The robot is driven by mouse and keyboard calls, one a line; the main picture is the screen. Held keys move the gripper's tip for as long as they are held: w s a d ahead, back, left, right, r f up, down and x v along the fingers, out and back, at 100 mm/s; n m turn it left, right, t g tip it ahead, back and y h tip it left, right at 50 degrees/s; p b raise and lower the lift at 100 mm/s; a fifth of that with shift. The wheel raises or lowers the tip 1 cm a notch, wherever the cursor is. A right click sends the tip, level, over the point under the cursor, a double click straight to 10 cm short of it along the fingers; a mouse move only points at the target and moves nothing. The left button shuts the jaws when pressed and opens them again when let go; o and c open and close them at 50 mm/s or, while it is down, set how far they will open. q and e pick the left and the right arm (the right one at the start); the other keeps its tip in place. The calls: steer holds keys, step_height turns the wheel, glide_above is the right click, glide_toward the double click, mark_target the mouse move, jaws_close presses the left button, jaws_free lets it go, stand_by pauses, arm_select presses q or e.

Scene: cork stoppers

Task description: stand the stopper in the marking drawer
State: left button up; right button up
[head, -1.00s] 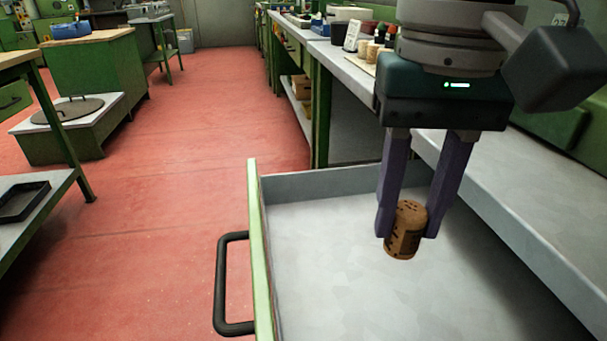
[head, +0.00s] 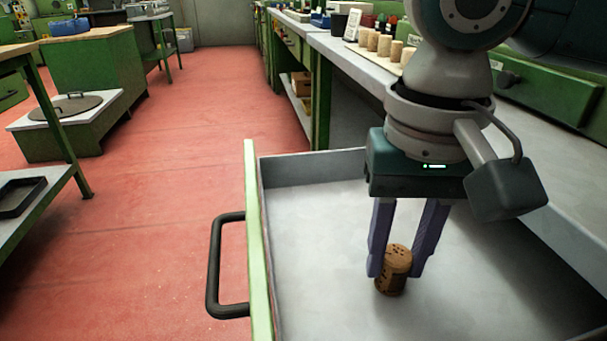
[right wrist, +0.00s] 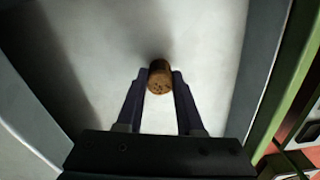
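The brown cork stopper (head: 393,272) with dark markings is between the fingertips of my right gripper (head: 396,272), inside the open drawer (head: 310,215). It also shows in the right wrist view (right wrist: 160,79), with a finger against each side. My right gripper is shut on it and points down. The stopper looks upright or nearly so, at or close to the drawer floor; I cannot tell whether its base touches. My left gripper is in neither view.
The drawer's green front (head: 256,240) with a black handle (head: 222,265) is on the left, and its grey floor is otherwise bare. Several pale corks (head: 384,46) stand on the bench (head: 345,58) behind. A black tray (head: 20,196) lies on a stand at far left.

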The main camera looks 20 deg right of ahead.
mark_target(397, 255)
steer(key=o, duration=0.5)
steer(key=shift+c, duration=0.2)
step_height(397, 255, up, 12)
steer(key=p, duration=0.5)
steer(key=shift+r, duration=0.15)
